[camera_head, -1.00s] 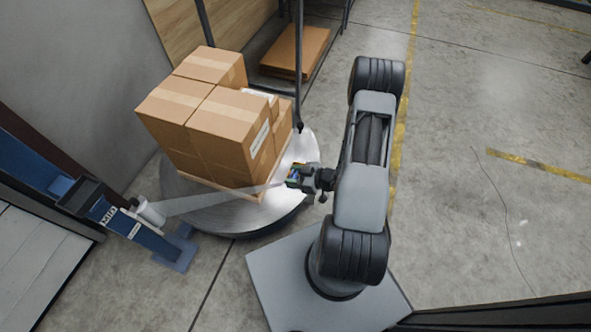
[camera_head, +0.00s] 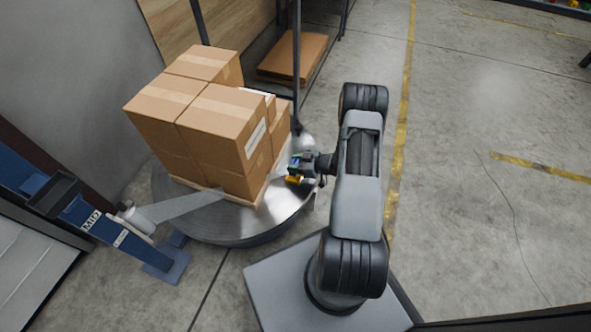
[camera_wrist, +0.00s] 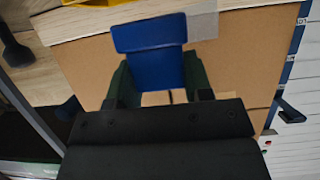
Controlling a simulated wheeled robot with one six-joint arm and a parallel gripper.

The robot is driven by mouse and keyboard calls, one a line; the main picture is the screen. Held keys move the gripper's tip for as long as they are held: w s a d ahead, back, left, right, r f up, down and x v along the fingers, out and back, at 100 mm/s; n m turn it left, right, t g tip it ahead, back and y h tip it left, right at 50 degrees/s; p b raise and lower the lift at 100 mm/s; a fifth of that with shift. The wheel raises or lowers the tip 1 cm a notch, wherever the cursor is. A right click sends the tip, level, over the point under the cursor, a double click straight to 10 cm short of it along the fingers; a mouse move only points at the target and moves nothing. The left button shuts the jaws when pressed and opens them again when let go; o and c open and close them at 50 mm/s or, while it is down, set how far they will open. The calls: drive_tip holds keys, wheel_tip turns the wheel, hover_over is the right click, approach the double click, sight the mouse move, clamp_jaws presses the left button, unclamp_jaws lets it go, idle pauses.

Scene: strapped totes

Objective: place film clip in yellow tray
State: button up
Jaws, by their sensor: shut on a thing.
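The film clip (camera_wrist: 150,36) is a flat blue piece in the wrist view. My gripper (camera_wrist: 158,75) is shut on it, with dark green fingers on both sides. In the head view my gripper (camera_head: 297,165) is at the right side of the boxed load, above the turntable's rim. The clip is small there and partly hidden by the fingers. Part of the yellow tray (camera_wrist: 95,3) shows at the top edge of the wrist view; the rest is cut off. A small yellow patch shows just below my gripper in the head view.
Stacked cartons (camera_head: 210,125) stand on a pallet on the round metal turntable (camera_head: 215,222). A translucent film strip (camera_head: 180,208) runs from the blue wrapper mast (camera_head: 95,222) to the load. A dark post (camera_head: 297,75) stands behind. The floor at right is clear.

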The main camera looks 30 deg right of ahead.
drive_tip(key=shift+f+b, duration=0.45)
drive_tip(key=shift+f, duration=1.1)
drive_tip(key=shift+f, duration=0.15)
drive_tip(key=o, duration=0.9)
